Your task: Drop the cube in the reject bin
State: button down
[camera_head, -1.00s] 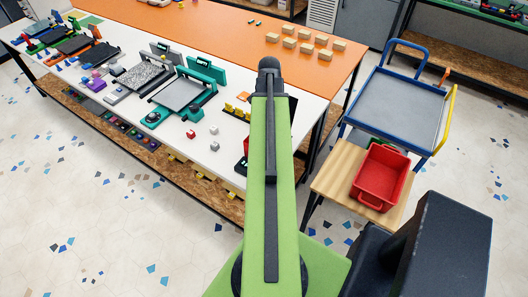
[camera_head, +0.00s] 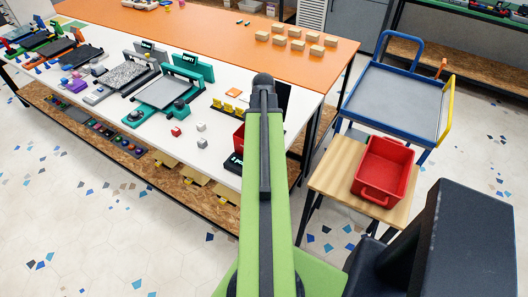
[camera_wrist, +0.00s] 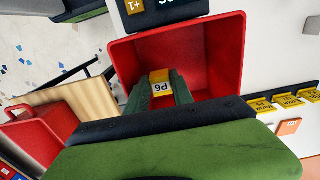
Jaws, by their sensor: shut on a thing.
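The height above the bin's floor is hard to tell. In the head view only a sliver of this red bin (camera_head: 239,136) shows on the white table, beside my arm. My gripper and the cube are hidden there behind the arm. I cannot read a reject label on any bin.
A second red bin (camera_head: 384,168) stands on a wooden stand (camera_head: 333,168) at the right, beside a blue cart (camera_head: 402,97). The white table (camera_head: 150,137) carries printers, a small red cube (camera_head: 176,131) and yellow tags (camera_head: 228,107). A black sign (camera_head: 233,163) stands at the table bin.

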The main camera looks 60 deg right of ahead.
jog(key=shift+f+b, duration=2.55)
jog(key=c, duration=1.4)
grip_release()
notch_tip(320, 180, up, 13)
jog(key=p, duration=1.3)
